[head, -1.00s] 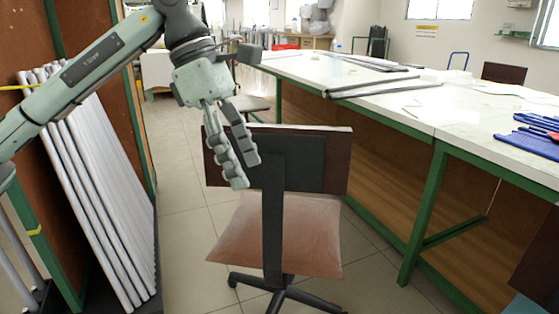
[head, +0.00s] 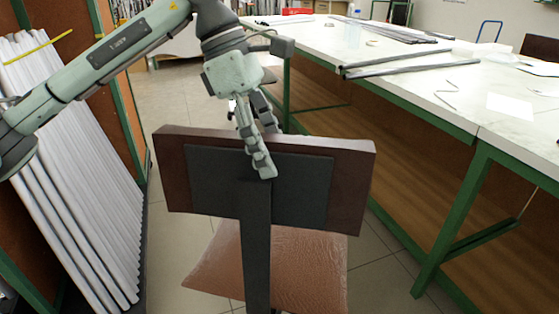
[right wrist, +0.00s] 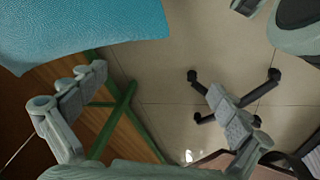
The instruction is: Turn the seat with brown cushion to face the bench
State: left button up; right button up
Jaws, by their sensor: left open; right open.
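The seat has a brown cushion (head: 300,268) and a dark brown backrest (head: 350,185) with a black panel and post. Its back is toward me and it faces away, with the bench (head: 480,105) to its right. The bench has a white top and green legs. My left gripper (head: 265,150) is open at the backrest's top edge. One finger hangs in front of the backrest; the other is partly hidden near its top edge. I cannot tell whether they touch it. My right gripper (right wrist: 155,85) is open and empty above the floor. A wheeled chair base (right wrist: 235,100) shows beyond its fingers.
A rack of long pale rods (head: 75,170) stands close on the left. Dark bars (head: 395,65) and papers lie on the bench. A blue surface (right wrist: 85,30) and a green-framed wooden panel show in the right wrist view. Tiled floor is clear left of the seat.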

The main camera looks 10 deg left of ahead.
aim_at(277, 199)
pick_arm(q)
jog(key=shift+x, duration=1.5)
jog(key=shift+w, duration=0.1)
grip_shut()
